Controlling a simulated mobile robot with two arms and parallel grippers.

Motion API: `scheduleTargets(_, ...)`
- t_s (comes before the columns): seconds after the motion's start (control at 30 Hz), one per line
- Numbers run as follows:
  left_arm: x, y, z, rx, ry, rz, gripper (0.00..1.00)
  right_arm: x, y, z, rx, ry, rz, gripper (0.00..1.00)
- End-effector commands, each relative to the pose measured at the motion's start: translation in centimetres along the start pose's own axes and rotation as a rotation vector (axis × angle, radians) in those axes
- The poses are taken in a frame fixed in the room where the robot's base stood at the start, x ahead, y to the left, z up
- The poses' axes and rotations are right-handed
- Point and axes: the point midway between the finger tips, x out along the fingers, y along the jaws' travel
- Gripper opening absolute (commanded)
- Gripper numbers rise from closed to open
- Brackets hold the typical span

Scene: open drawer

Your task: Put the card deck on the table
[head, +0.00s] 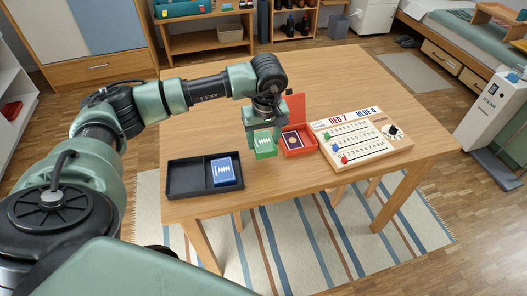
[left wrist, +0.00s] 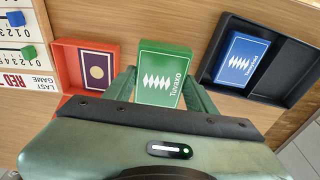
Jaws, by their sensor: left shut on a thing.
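A green card deck (head: 264,146) is held by my left gripper (head: 264,137) over the wooden table (head: 350,80). In the left wrist view the green deck (left wrist: 164,74) sits between the two fingers of my left gripper (left wrist: 162,88), which is shut on it. I cannot tell how far it is above the table. A blue card deck (head: 224,171) lies in the right compartment of the black tray (head: 176,179). A purple card deck (head: 292,141) lies in the open red box (head: 311,148), just right of the gripper. My right gripper is not seen.
A wooden score board (head: 377,157) with colored pegs stands on the right of the table. The tray's left compartment is empty. The back of the table is clear. A white heater-like unit (head: 487,112) stands at the far right.

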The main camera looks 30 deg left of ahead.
Motion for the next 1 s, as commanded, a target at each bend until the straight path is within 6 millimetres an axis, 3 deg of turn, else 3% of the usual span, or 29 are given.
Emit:
scheduleTargets(0.27, 2.4, 0.0, 0.4, 0.001, -0.001, -0.001, 0.13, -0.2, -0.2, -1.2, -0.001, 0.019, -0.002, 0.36)
scheduleTargets(0.5, 5.7, 0.0, 0.9, 0.001, 0.0, -0.001, 0.13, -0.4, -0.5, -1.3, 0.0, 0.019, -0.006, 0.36)
scheduleTargets(0.87, 6.2, 0.0, 0.9, 0.001, 0.001, 0.0, 0.13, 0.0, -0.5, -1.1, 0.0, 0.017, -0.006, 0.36)
scheduleTargets(0.9, 6.3, 0.0, 0.9, 0.001, 0.001, 0.0, 0.58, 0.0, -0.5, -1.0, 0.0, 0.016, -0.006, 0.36)
scheduleTargets(0.97, 6.2, 0.0, 0.9, 0.001, 0.001, 0.0, 0.75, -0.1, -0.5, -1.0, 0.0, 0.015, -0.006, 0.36)
scheduleTargets(1.0, 6.2, 0.0, 0.9, 0.001, 0.001, 0.0, 0.78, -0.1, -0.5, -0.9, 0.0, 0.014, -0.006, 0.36)
